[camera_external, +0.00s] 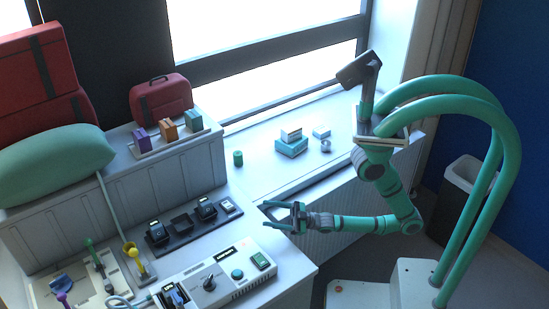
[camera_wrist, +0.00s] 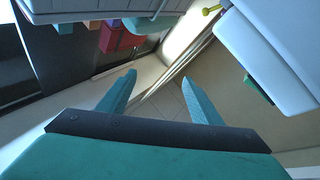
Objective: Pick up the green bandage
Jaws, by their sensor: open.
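A small green roll (camera_external: 238,158), which looks like the green bandage, stands upright on the pale window counter (camera_external: 262,180), left of the teal boxes. My gripper (camera_external: 268,215) is open and empty, its teal fingers apart, in front of the counter's near edge. It is lower in the picture and to the right of the roll, clearly apart from it. In the wrist view my open fingers (camera_wrist: 161,90) have only floor between them. I cannot make out the roll for certain in that view.
Teal boxes (camera_external: 291,147) and small items stand right of the roll. At left are a grey device console (camera_external: 210,284), a black charger strip (camera_external: 185,226) and a ledge with coloured boxes (camera_external: 167,131). A bin (camera_external: 470,180) stands at right.

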